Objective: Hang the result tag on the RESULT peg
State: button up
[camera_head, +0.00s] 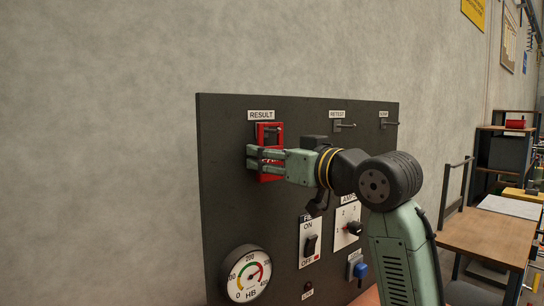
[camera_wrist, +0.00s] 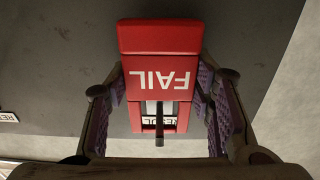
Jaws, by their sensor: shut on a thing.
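The red result tag (camera_wrist: 160,60) reads FAIL, upside down in the wrist view, and has a window at one end. My gripper (camera_wrist: 160,90) is shut on the tag's two sides. In the head view my gripper (camera_head: 262,158) holds the tag (camera_head: 268,134) upright against the dark panel, below the RESULT label (camera_head: 261,115). The RESULT peg (camera_wrist: 159,137) shows within the tag's window in the wrist view, with part of the label behind it. The peg (camera_head: 279,129) also shows at the window in the head view. I cannot tell whether the tag rests on it.
The dark panel (camera_head: 225,200) also carries a RETEST peg (camera_head: 345,125) and another peg (camera_head: 390,123) to the right. Below are a round HB gauge (camera_head: 248,274), an ON/OFF switch (camera_head: 311,244) and a selector knob (camera_head: 354,228). A wooden bench (camera_head: 485,235) stands at right.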

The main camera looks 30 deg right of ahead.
jog(key=o, duration=1.1)
jog(key=shift+s, duration=0.1)
jog(key=s, duration=0.4)
jog(key=s+d, duration=0.1)
jog(key=s, duration=0.6)
jog(key=shift+s+d, duration=0.3)
jog(key=shift+s, duration=0.05)
